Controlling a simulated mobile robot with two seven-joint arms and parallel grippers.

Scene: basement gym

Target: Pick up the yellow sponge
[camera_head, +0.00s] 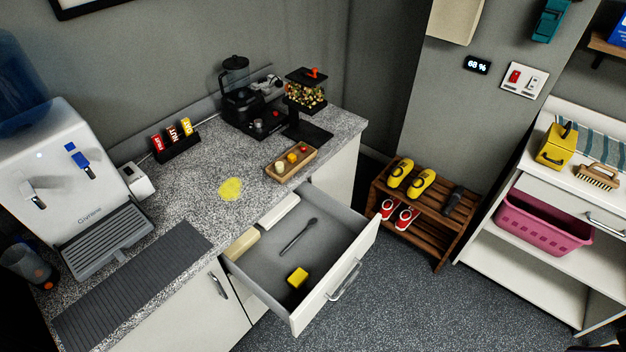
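A small yellow block, which looks like the yellow sponge (298,278), lies on the floor of the open drawer (265,278), near its front right part. It lies apart from the dark long-handled utensil (298,236) in the same drawer. The drawer is pulled out from under the speckled counter (190,217). Neither of my grippers is in view.
A yellow patch (230,189) marks the counter, beside a small wooden tray (291,162). A water dispenser (70,185) stands at left, and a black blender machine (245,100) at the back. A shoe rack (436,222) stands right of the drawer. Grey floor in front is clear.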

